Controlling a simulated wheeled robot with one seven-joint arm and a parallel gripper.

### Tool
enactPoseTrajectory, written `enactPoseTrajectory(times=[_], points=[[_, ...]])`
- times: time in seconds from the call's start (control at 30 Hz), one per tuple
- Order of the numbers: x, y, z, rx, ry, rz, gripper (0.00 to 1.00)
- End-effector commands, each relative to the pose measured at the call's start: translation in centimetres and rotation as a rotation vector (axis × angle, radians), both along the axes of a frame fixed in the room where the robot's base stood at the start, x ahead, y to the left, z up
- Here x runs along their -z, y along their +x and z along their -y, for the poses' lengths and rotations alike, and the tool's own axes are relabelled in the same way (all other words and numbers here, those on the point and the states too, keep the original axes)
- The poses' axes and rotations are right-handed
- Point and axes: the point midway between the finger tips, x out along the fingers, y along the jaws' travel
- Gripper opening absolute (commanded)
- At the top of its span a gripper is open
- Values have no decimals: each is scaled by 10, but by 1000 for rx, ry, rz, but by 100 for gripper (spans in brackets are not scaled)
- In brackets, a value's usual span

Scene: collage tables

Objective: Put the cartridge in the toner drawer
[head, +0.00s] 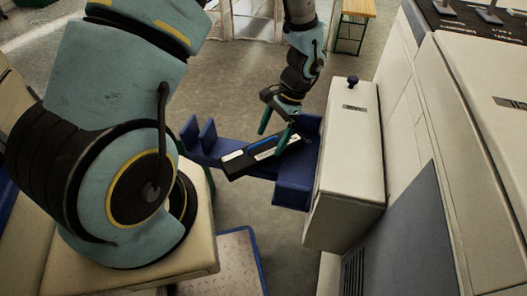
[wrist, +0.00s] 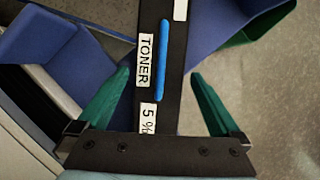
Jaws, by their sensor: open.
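The cartridge (head: 236,164) is a long black block with white labels and a blue stripe. In the head view it lies across the blue holder, its right end close to the toner drawer's blue tray (head: 292,193). I cannot tell exactly what bears it. The drawer has a beige front (head: 345,165) with a dark knob and stands out from the machine. My gripper (head: 270,143) is open, with its green fingers down at the cartridge. In the wrist view the cartridge (wrist: 173,95), marked TONER and 5 %, runs between the spread fingers (wrist: 160,73), with gaps on both sides.
A blue holder (head: 203,145) with upright plates stands left of the drawer. The large beige machine (head: 460,110) fills the right side. A wooden-topped table (head: 358,9) stands at the back. Grey floor between is clear.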

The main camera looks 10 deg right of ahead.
Motion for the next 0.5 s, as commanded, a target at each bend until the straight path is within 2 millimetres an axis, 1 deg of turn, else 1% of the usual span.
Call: enactPoseTrajectory(times=[0.1,0.23,0.33,0.5], points=[[17,-4,-11,0,5,-5,100],[32,-5,-16,-1,3,-1,100],[37,-5,-18,0,1,0,100],[37,-5,-18,-1,0,1,100]])
